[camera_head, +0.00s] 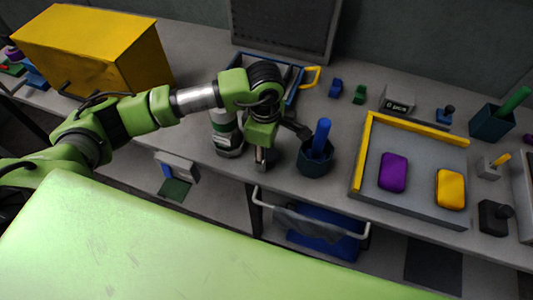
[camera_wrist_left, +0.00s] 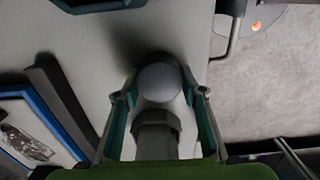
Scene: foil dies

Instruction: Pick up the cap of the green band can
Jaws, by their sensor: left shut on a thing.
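My left gripper (camera_head: 263,157) reaches down over the table near its front edge. It is shut on a grey piece (camera_wrist_left: 160,82) with a rounded end and a darker neck, which shows between the fingers in the left wrist view. I cannot tell for sure whether this is the cap. A grey cylinder with a green band (camera_head: 228,132), which looks like the can, stands upright just left of the gripper in the head view, and the arm covers its top. My right gripper is not in view.
A dark cup with a blue rod (camera_head: 315,158) stands close to the right of the gripper. A grey tray with a yellow edge (camera_head: 415,207) holds purple and yellow blocks. A yellow box (camera_head: 85,45) stands at the back left. A blue-edged tray (camera_head: 293,82) lies behind the arm.

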